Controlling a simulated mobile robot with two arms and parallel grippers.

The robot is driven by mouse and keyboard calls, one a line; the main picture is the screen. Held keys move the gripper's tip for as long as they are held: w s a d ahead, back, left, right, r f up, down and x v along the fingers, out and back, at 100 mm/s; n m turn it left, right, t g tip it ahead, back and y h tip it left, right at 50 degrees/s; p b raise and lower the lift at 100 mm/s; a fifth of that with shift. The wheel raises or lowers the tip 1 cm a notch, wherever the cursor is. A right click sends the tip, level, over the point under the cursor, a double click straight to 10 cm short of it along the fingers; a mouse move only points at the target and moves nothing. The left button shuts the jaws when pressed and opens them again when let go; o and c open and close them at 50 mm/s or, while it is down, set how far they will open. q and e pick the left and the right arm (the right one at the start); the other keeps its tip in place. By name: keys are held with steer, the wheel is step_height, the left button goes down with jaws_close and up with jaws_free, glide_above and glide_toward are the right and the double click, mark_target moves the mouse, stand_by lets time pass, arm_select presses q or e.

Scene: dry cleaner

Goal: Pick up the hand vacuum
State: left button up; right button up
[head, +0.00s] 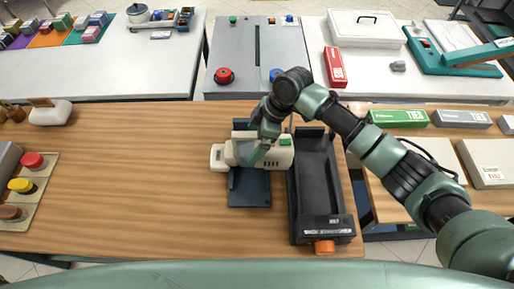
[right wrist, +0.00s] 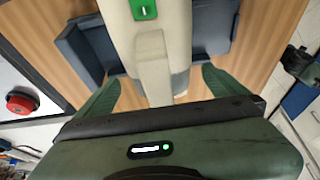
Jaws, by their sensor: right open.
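The hand vacuum (head: 280,155) is cream with a green switch and a grey clear-looking front part. It sits across a dark blue stand (head: 249,190) on the wooden table. My right gripper (head: 262,148) is above it and hides part of its middle. In the right wrist view the gripper (right wrist: 160,76) is open, with one green finger on each side of the vacuum's pale handle (right wrist: 152,60). Gaps show between the fingers and the handle. The green switch (right wrist: 145,9) is at the top of that view. My left gripper is not in view.
A black case (head: 313,185) with an orange knob stands just right of the vacuum. The wooden table (head: 130,160) is largely clear to the left. Coloured buttons (head: 32,160) lie at its far left. Behind is a grey panel (head: 258,50) with red and blue buttons.

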steer(key=shift+a+f, duration=0.2)
steer(key=shift+f, duration=0.2)
steer(key=c, duration=2.1)
steer(key=shift+w+r, duration=0.1)
steer(key=shift+r, duration=0.8)
step_height(320, 180, up, 18)
steer(key=b, duration=0.4)
steer(key=shift+r, duration=0.25)
steer(key=o, duration=1.4)
steer(key=c, duration=0.8)
